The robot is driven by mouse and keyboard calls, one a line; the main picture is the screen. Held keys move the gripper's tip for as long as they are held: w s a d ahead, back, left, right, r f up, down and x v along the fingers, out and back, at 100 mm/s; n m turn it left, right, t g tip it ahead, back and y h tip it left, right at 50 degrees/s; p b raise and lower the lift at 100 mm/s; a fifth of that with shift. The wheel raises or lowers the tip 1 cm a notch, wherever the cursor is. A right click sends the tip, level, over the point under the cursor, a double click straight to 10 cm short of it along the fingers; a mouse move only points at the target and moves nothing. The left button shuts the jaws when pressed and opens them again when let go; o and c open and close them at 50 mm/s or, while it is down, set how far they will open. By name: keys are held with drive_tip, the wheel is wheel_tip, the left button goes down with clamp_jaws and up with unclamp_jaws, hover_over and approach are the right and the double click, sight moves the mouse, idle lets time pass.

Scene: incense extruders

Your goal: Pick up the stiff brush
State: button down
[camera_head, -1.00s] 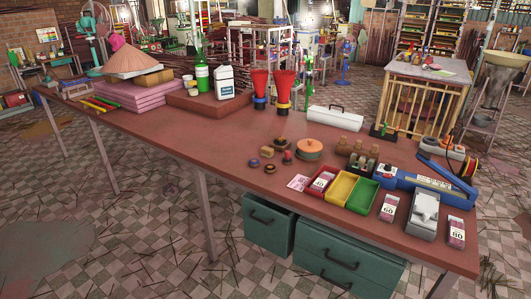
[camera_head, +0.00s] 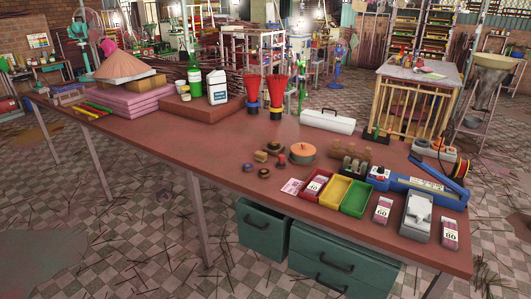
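I cannot single out a stiff brush with certainty. A small tan block (camera_head: 261,157) lies among dark round pieces in the middle of the brown table (camera_head: 205,150); it is too small to tell whether it has bristles. A row of brownish pieces (camera_head: 356,153) stands behind a dark holder on the right half, also too small to make out. My gripper is not in view, and no part of my arm shows over the table.
Red, yellow and green trays (camera_head: 335,191) and a blue tool (camera_head: 425,186) crowd the right end. The table's front middle is bare. Teal drawers (camera_head: 342,262) stand below.

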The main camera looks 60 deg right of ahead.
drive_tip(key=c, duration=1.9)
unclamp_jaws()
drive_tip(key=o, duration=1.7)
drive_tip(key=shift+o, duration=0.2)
